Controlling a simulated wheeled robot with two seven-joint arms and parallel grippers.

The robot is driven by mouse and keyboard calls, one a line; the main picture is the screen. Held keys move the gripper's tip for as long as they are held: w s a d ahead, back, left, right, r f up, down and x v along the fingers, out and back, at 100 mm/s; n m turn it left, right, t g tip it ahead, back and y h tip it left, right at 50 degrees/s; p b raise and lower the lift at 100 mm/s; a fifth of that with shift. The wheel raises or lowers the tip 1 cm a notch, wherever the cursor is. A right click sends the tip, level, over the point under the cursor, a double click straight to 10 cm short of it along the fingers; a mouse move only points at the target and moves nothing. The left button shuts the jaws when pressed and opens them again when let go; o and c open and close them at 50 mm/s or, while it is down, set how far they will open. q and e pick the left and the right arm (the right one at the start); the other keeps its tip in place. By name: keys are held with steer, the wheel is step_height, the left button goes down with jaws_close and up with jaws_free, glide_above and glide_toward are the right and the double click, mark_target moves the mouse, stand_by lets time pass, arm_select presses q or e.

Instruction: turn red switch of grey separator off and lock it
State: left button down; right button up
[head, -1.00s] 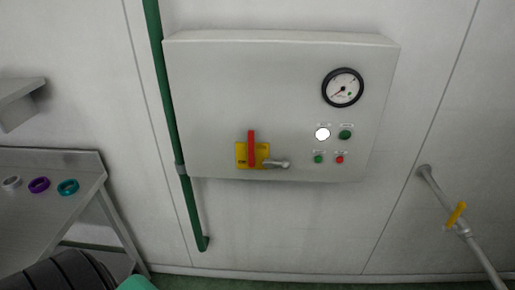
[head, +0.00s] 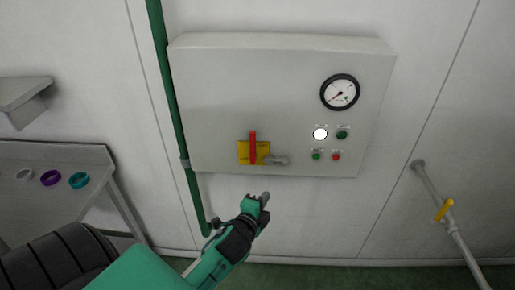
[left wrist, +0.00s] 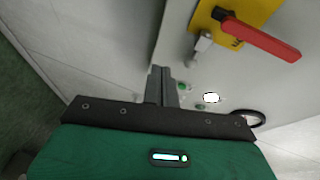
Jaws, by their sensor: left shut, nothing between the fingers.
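The red switch handle (head: 253,147) stands upright on a yellow plate (head: 243,153), low on the front of a grey cabinet (head: 225,80). In the left wrist view the red handle (left wrist: 262,41) and yellow plate (left wrist: 207,14) show at upper right. A small grey metal piece (head: 277,160) sticks out at the plate's lower right; it also shows in the left wrist view (left wrist: 201,47). My left gripper (head: 265,198) is shut and empty, just below the cabinet and apart from the switch. Its fingers (left wrist: 161,84) point toward the cabinet. My right gripper is out of view.
A gauge (head: 340,92), a lit white lamp (head: 320,134) and small green and red buttons (head: 336,157) sit right of the switch. A green pipe (head: 172,110) runs along the cabinet's left side. A table (head: 60,155) with coloured rings stands left. A pipe with a yellow lever (head: 444,210) is right.

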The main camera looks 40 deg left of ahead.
arm_select(q)
steer(key=m+t+y, duration=0.1)
steer(key=t, duration=0.1)
glide_toward(253, 148)
steer(key=w+d+r, duration=0.1)
steer(key=d+r, duration=0.1)
steer(key=d, duration=0.4)
steer(key=shift+a+f+p, duration=0.15)
steer(key=shift+f+p, duration=0.1)
steer(key=shift+p, duration=0.1)
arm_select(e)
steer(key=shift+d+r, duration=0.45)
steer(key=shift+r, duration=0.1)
arm_select(q)
steer(key=shift+w, duration=0.1)
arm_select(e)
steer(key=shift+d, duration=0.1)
